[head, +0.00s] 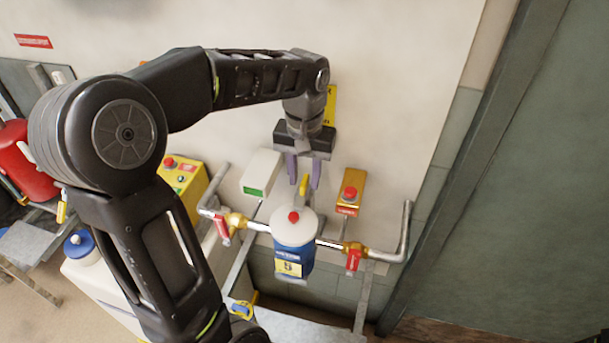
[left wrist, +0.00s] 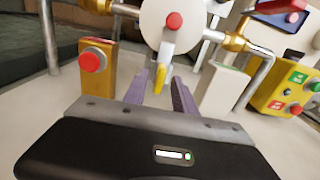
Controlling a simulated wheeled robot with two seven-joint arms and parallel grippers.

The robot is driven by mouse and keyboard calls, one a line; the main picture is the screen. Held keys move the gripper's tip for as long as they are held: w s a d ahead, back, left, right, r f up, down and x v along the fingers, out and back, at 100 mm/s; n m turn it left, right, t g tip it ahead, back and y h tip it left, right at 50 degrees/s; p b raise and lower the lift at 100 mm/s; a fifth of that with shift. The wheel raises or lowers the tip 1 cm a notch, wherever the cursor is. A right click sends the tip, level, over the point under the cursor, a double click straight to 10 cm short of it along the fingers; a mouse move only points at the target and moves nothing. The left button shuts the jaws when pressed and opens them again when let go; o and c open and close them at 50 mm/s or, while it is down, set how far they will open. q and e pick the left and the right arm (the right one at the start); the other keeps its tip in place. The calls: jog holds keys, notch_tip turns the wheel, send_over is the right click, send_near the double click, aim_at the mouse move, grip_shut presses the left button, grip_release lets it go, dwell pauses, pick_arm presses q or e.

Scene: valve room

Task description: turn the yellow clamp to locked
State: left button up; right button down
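The yellow clamp (head: 304,184) is a small upright lever at the back of the white-topped blue canister (head: 294,238). In the left wrist view the clamp (left wrist: 160,76) hangs below the canister's white top (left wrist: 182,30), which has a red knob (left wrist: 173,21). My left gripper (head: 303,184) is open, with its purple fingers on either side of the clamp. In the left wrist view the fingers (left wrist: 158,88) flank the clamp with gaps, and I see no grip on it. My right gripper is not in view.
Pipes with red-handled brass valves (head: 354,254) run to both sides of the canister. An orange box with a red button (head: 349,192) stands right, a white box (head: 261,172) left. A yellow button box (head: 184,182) is farther left. The wall is close behind.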

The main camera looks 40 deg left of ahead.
aim_at(304, 179)
pick_arm(q)
notch_tip(304, 179, up, 8)
jog(key=shift+f, duration=0.25)
dwell(0.5)
